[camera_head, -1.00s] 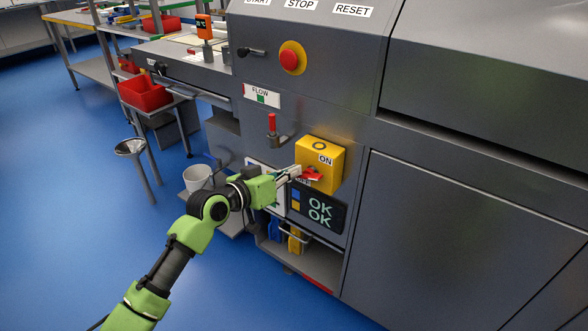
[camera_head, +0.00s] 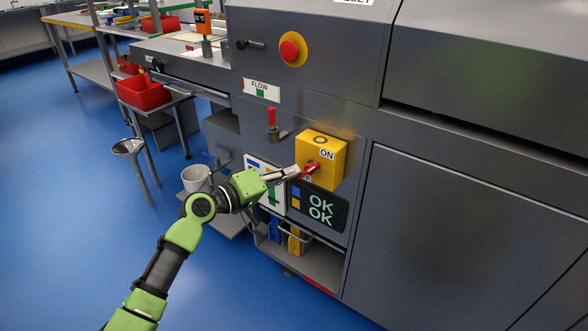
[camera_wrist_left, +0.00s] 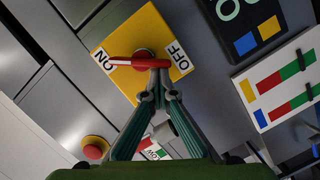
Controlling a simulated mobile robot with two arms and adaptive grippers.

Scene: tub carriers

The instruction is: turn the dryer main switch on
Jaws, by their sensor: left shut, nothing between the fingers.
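The dryer main switch is a yellow box (camera_head: 328,147) on the grey machine front, with ON at its upper right in the head view. Its red handle (camera_head: 311,169) slants up to the right. In the left wrist view the red handle (camera_wrist_left: 128,61) lies across the yellow plate (camera_wrist_left: 150,22), its left end beside the ON label (camera_wrist_left: 103,60). The OFF label (camera_wrist_left: 178,56) is on the other side. My left gripper (camera_head: 298,172) is shut and empty, its fingertips (camera_wrist_left: 159,72) against or very near the handle's right part; contact is unclear. My right gripper is not in view.
A dark panel reading OK OK (camera_head: 319,209) sits just below the switch. A red-tipped lever (camera_head: 272,122) and a red button on yellow (camera_head: 292,49) are above. A white bucket (camera_head: 196,178) and a stand (camera_head: 132,150) are left. The blue floor is open at left.

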